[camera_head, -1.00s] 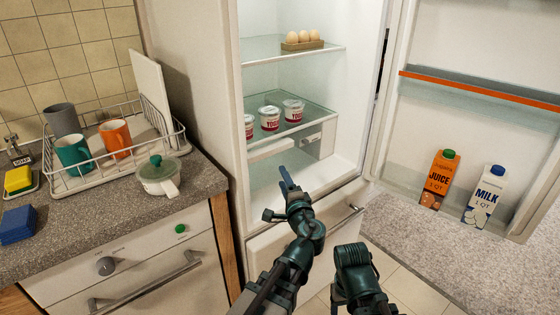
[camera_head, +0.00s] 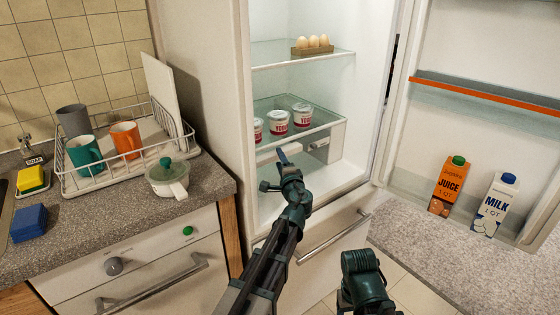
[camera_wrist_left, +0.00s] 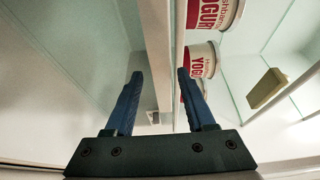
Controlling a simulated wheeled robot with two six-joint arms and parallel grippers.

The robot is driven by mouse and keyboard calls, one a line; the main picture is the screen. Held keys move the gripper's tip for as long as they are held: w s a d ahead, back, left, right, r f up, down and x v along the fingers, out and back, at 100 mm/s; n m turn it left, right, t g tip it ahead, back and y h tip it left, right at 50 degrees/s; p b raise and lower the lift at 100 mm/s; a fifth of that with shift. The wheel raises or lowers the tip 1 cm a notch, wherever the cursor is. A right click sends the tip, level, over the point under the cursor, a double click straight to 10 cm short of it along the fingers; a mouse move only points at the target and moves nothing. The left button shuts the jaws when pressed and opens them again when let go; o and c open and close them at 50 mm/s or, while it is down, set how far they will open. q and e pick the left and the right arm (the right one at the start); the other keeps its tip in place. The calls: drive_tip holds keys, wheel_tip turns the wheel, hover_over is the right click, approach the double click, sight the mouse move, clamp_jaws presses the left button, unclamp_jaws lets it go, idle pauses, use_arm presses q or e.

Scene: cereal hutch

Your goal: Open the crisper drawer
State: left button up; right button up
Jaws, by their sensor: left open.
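Yogurt cups (camera_head: 278,121) stand on the glass shelf just above the drawer. An egg carton (camera_head: 313,48) is on the shelf higher up. The fridge door (camera_head: 470,45) stands open at right, holding juice (camera_head: 447,188) and milk (camera_head: 495,205). A lower drawer handle (camera_head: 334,238) sticks out below.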

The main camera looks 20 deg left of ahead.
use_arm(q)
drive_tip(key=shift+w+a, duration=0.1)
drive_tip(key=shift+w, duration=0.1)
drive_tip(key=shift+s, duration=0.1)
clamp_jaws()
idle(1.3)
